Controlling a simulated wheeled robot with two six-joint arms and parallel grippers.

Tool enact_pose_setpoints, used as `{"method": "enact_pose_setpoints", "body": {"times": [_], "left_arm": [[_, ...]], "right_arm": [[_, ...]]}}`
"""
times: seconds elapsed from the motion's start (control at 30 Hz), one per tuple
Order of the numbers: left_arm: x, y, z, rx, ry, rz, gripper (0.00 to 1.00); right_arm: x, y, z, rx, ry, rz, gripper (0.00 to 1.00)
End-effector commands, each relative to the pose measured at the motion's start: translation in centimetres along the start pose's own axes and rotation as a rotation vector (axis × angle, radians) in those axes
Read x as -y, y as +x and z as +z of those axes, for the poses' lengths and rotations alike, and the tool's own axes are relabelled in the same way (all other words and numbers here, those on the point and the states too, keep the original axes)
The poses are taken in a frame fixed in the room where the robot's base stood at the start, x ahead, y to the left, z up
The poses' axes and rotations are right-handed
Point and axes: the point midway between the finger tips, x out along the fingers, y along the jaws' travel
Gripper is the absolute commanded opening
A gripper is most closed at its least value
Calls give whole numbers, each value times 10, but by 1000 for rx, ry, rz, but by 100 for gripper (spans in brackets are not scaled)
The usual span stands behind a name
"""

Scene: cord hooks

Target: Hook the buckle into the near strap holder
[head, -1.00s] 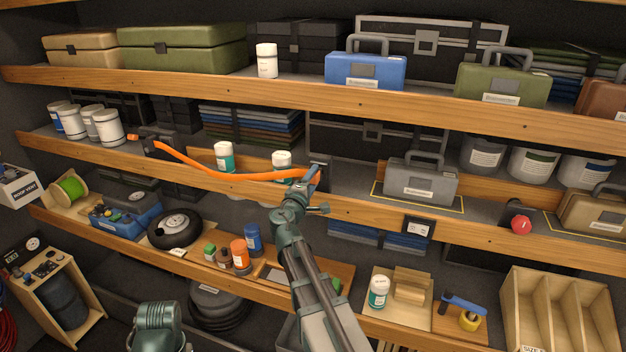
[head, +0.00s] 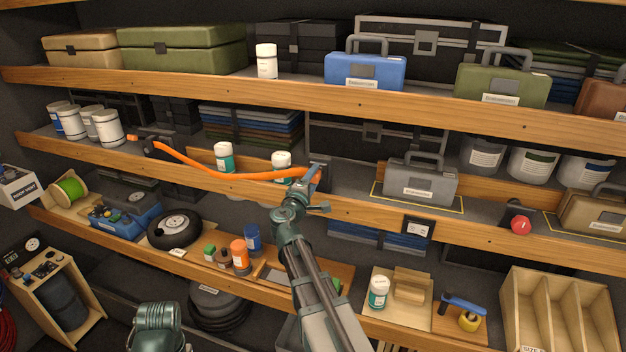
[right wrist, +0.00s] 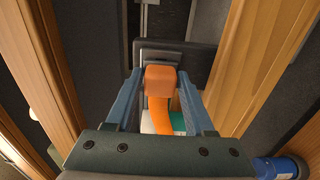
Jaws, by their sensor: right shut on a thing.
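The orange strap (head: 235,177) runs from the dark holder (head: 158,140) at the left of the middle shelf and sags across to my right gripper (head: 314,176). The orange buckle (right wrist: 160,79) at its end sits between the two blue-grey fingers in the right wrist view, and the gripper is shut on it. The near strap holder, a dark plate (right wrist: 177,56), is just beyond the buckle. It also shows in the head view (head: 325,177), partly behind the fingers. Whether the buckle touches the holder I cannot tell. My left gripper is not in view; only a teal part of my left arm shows.
A white-and-green bottle (head: 282,165) stands close left of the right gripper, another (head: 223,157) farther left. A grey case (head: 420,183) stands to the right. The wooden edge (head: 370,217) of the middle shelf runs just below the gripper.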

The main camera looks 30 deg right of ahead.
Motion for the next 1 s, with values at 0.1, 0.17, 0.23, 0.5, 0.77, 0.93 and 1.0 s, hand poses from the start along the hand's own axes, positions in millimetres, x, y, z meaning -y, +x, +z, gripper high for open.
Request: {"method": "enact_pose_setpoints", "body": {"times": [0.1, 0.17, 0.23, 0.5, 0.77, 0.93, 1.0], "left_arm": [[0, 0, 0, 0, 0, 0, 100], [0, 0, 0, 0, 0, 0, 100], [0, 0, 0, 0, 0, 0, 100], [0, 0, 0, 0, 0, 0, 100], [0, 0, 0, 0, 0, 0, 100], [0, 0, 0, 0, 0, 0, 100], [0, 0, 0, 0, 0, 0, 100]], "right_arm": [[0, 3, 0, 0, 0, 0, 0], [0, 4, 0, 0, 0, 0, 0], [0, 5, 0, 0, 0, 0, 0], [0, 5, 0, 0, 0, 0, 89], [0, 2, 0, -1, 0, 0, 89], [0, -20, 1, -3, 0, 0, 89], [0, -35, 1, -4, 0, 0, 89]]}}
